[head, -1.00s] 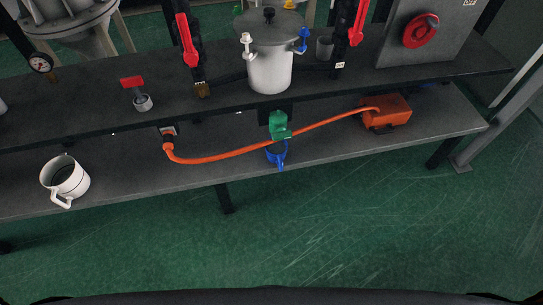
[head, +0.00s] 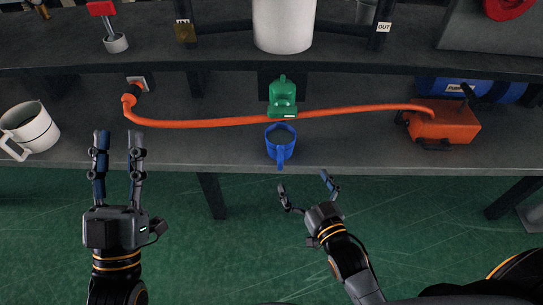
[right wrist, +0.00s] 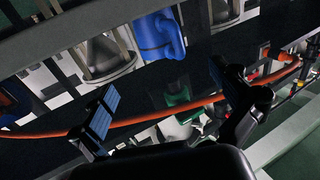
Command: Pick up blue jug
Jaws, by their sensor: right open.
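The blue jug (head: 281,141) stands upright on the lower shelf near its front edge, with its handle toward me in the head view. My right gripper (head: 304,182) is open and empty in front of the shelf, just short of the jug and a little to its right. Its spread fingers also show in the right wrist view (right wrist: 167,118). My left gripper (head: 119,137) is open and empty at the shelf's front edge, well left of the jug.
An orange hose (head: 210,122) runs behind the jug to an orange box (head: 443,126). A green bottle (head: 284,99) stands right behind the jug. A white jug (head: 30,130) is at the far left. The dark upper shelf (head: 150,60) overhangs the back.

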